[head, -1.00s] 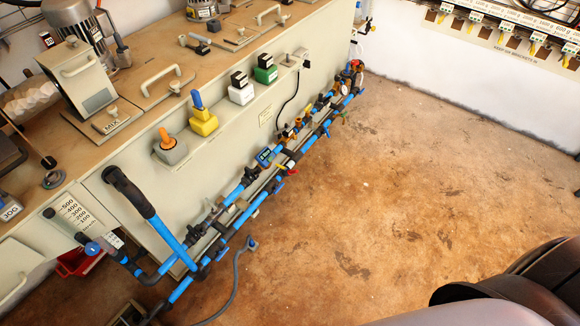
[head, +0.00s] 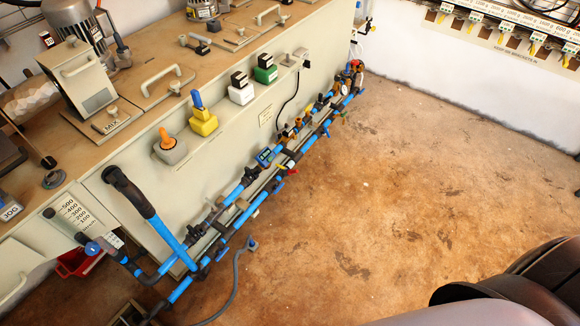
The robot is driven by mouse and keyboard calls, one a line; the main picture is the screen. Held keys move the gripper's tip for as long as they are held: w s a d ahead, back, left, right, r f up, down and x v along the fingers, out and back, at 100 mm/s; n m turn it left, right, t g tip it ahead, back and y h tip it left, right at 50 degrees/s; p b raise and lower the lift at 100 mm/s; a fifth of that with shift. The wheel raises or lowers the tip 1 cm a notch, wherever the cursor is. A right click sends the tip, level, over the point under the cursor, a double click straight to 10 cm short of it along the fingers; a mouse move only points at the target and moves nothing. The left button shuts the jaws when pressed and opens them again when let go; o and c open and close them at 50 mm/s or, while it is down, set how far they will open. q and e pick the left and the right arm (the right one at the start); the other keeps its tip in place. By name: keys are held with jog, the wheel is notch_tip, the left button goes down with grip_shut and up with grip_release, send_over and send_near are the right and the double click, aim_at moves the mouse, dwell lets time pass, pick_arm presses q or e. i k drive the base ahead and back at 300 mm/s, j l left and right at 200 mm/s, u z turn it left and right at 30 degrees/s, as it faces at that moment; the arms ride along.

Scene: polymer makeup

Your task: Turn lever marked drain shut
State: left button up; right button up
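A pipe run of blue and grey pipe (head: 244,190) lies along the foot of the beige machine. It carries several small valves. A red lever (head: 293,171) sits on the lower pipe near the middle. A red part (head: 357,65) and a round gauge (head: 345,89) are at the far end. No label reading drain is legible, so I cannot tell which lever is marked so. Neither of my grippers is in view.
The beige machine (head: 230,124) fills the left, with knobs along its sloped edge. A thick black-ended blue pipe (head: 150,215) stands up at the near end. A grey hose (head: 233,285) lies on the floor. The brown floor (head: 400,200) right of the pipes is clear.

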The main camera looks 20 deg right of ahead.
aim_at(221, 255)
jog(key=u, duration=0.4)
jog(key=k+l+u, duration=0.1)
jog(key=u, duration=0.3)
jog(key=k+l+u, duration=0.1)
jog(key=l+u, duration=0.15)
jog(key=u, duration=0.2)
jog(key=k+l+u, duration=0.1)
jog(key=u, duration=0.3)
